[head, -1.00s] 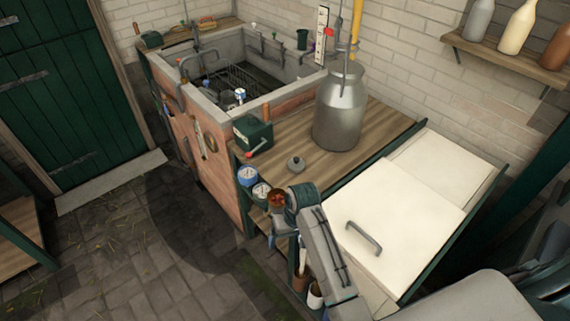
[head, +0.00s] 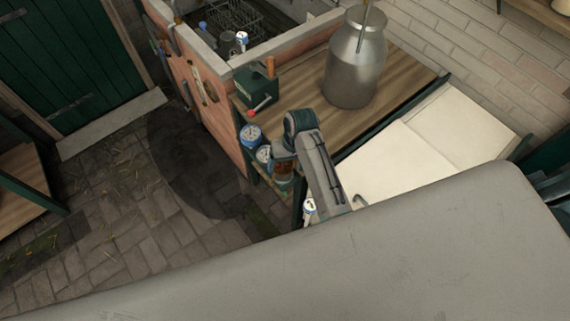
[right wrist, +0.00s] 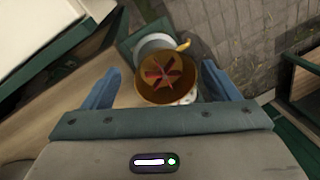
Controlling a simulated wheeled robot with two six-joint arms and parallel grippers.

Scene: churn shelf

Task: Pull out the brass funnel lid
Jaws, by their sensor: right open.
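A round brass-coloured piece with a reddish star-shaped middle, apparently the brass funnel lid (right wrist: 162,78), lies between my right gripper's fingers in the right wrist view. The two blue fingers of my right gripper (right wrist: 158,72) are apart, one on each side of it, with gaps visible. My left gripper is not in view.
A green box with a red knob (head: 259,93) and a metal milk churn (head: 355,62) stand on the wooden counter (head: 300,88). A large grey surface fills the head view's lower right.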

